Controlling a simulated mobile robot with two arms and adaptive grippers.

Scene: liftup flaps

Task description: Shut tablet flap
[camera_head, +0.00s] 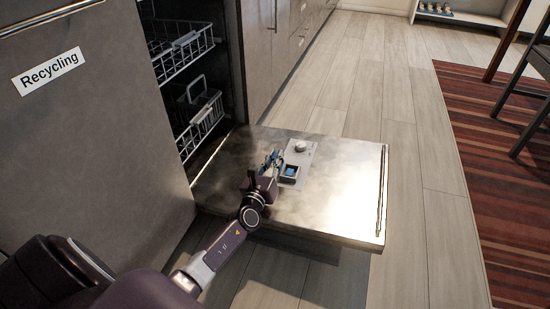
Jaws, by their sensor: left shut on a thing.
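The dishwasher door (335,205) lies folded down flat, its metal inner side up. A grey dispenser panel (303,157) is set in it, with a round knob (300,146) and a square tablet compartment (289,172), which is uncovered and shows blue inside. My left gripper (272,158) is low over the door, right beside the compartment on its left. It is shut on what seems to be the raised tablet flap at the compartment's left edge; the fingers mostly hide the flap. My right gripper is not in view.
Two white racks (183,55) stand inside the open dishwasher behind the door. A grey cabinet front (95,130) labelled "Recycling" is on the left. Wooden floor (390,90) is clear to the right, with a striped rug (490,170) and a dark chair (535,75) beyond.

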